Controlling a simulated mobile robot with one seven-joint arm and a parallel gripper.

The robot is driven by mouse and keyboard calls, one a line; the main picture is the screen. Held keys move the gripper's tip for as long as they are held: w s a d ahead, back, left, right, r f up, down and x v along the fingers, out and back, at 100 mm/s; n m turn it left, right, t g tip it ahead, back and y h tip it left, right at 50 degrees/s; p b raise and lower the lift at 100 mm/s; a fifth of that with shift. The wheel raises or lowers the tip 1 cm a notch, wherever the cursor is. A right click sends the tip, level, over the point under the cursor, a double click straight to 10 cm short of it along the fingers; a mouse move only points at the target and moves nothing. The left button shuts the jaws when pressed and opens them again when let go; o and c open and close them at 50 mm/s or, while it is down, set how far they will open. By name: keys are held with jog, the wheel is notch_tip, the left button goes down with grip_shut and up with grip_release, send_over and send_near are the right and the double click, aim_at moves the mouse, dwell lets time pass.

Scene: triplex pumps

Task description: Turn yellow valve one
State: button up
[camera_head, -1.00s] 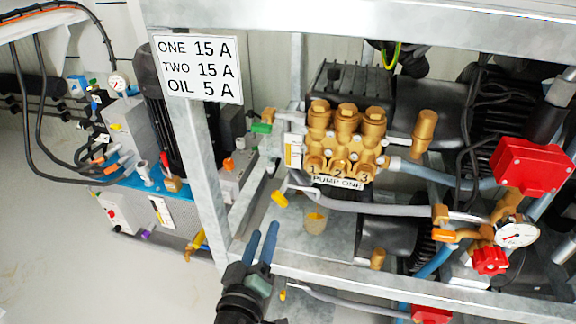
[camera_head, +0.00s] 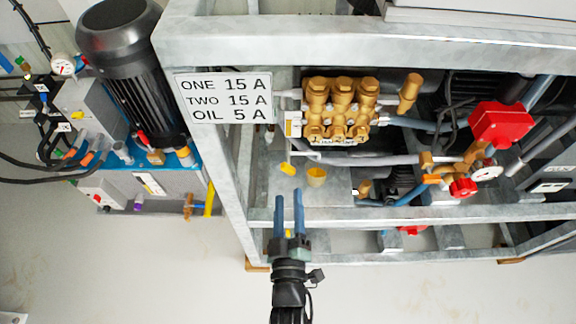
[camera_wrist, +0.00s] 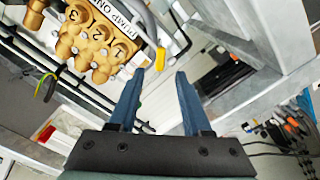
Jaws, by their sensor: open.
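A small yellow valve handle (camera_head: 287,169) sits low at the left of the brass pump (camera_head: 340,108), inside the grey frame. It also shows in the wrist view (camera_wrist: 160,60), just beyond and between my fingertips. My gripper (camera_head: 288,194) has two blue fingers, open and empty, pointing at the yellow handle from below in the head view. In the wrist view my gripper (camera_wrist: 160,73) shows a clear gap between the fingers. I see no contact with the handle. The "PUMP ONE" label (camera_wrist: 121,18) is on the pump in the wrist view.
A grey metal frame (camera_head: 400,214) runs across in front of the pump. A yellow cup-like part (camera_head: 316,177) stands right of the handle. A red box (camera_head: 500,124) and gauge (camera_head: 487,173) are at the right. A black motor (camera_head: 125,60) stands at the left.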

aim_at(288, 172)
jog(key=w+b, duration=0.1)
jog(key=w, duration=0.7)
jog(key=shift+w+b, duration=0.35)
jog(key=shift+b, duration=0.05)
grip_shut()
